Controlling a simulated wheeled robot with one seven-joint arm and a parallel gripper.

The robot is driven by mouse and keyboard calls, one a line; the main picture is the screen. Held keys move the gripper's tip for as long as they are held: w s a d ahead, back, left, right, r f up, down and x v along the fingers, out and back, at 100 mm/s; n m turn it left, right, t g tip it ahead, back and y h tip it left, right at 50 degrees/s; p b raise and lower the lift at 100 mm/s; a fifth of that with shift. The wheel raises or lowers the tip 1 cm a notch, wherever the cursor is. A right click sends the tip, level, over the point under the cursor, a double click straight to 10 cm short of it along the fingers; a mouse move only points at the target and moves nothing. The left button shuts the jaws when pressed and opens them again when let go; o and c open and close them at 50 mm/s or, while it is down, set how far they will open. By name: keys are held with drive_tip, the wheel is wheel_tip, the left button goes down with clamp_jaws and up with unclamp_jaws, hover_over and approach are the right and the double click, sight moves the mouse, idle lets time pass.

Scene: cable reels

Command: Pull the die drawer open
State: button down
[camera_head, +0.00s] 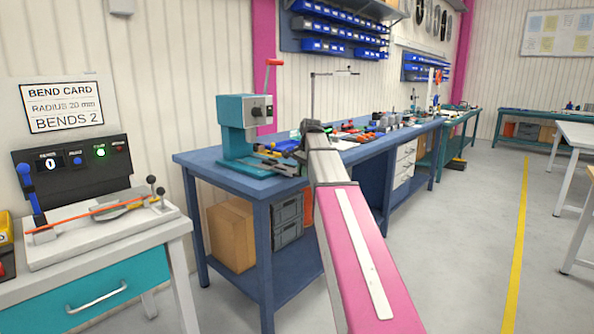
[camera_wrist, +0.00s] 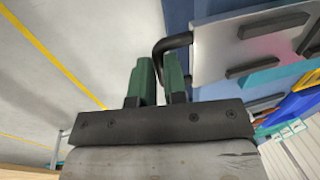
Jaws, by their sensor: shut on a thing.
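The die drawer (camera_wrist: 232,52) shows in the wrist view as a light grey panel with dark bars on it, right of my fingers. Its dark bent handle (camera_wrist: 174,41) runs down between the green fingers of my gripper (camera_wrist: 160,82). The gripper is shut on this handle; the fingers hide its lower part. In the head view, my gripper (camera_head: 314,128) is at the blue bench, right of the teal press (camera_head: 240,125). My arm hides part of that area, and I cannot tell there how far the drawer is out.
The blue bench (camera_head: 205,165) carries the press and, farther along, several small tools. A bending station (camera_head: 90,235) stands on a white table at left.

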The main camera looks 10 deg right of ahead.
drive_tip(key=c, duration=1.2)
unclamp_jaws()
drive_tip(key=shift+o, duration=0.2)
wheel_tip(320, 180, up, 11)
drive_tip(key=s+d, duration=0.1)
drive_tip(key=shift+s+f, duration=0.2)
drive_tip(key=shift+s, duration=0.1)
drive_tip(key=shift+d, duration=0.1)
